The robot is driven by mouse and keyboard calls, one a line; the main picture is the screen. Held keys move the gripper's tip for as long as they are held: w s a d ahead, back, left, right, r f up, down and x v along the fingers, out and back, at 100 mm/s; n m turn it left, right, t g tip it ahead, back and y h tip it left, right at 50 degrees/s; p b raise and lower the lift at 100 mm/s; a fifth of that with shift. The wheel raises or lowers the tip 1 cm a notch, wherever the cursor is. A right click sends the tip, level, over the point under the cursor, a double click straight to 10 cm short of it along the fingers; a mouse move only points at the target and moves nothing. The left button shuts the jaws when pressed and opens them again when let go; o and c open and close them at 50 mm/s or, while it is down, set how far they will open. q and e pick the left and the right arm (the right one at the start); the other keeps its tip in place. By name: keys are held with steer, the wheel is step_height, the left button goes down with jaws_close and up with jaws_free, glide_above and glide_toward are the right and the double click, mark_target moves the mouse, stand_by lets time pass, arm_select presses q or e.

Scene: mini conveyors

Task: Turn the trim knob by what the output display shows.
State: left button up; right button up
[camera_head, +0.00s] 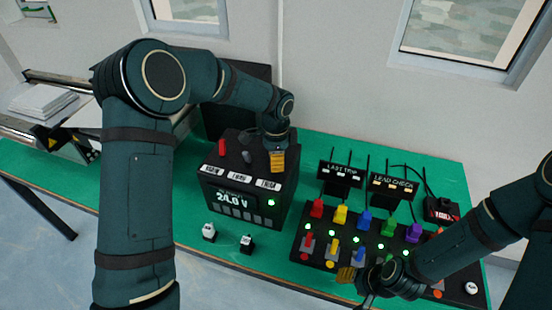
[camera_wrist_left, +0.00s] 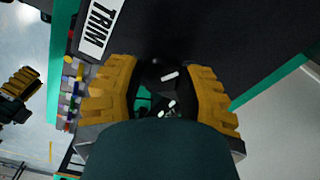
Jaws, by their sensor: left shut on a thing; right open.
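The black supply box (camera_head: 222,193) stands on the green bench. Its front display (camera_head: 232,198) shows lit white characters that look like 24.0 V, though the second digit is not clear. A green lamp glows beside it. My left gripper (camera_head: 277,162) is on top of the box, behind the TRIM label (camera_head: 269,184). In the left wrist view its yellow fingers (camera_wrist_left: 163,95) are shut around a dark knob with a white mark (camera_wrist_left: 168,76), next to the TRIM label (camera_wrist_left: 99,27). The knob is hidden in the head view. My right gripper (camera_head: 352,277) is open and empty by the front of the lead panel.
A red lever (camera_head: 222,147) and a grey knob (camera_head: 247,157) are also on the box top. The lead panel (camera_head: 325,252) with coloured plugs and switches stands right, with LAST TRIP (camera_head: 341,168) and LEAD CHECK (camera_head: 393,185) signs behind.

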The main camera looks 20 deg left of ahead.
arm_select(q)
steer(key=o, duration=1.2)
steer(key=shift+r, duration=0.15)
step_height(320, 180, up, 12)
steer(key=shift+f, duration=0.1)
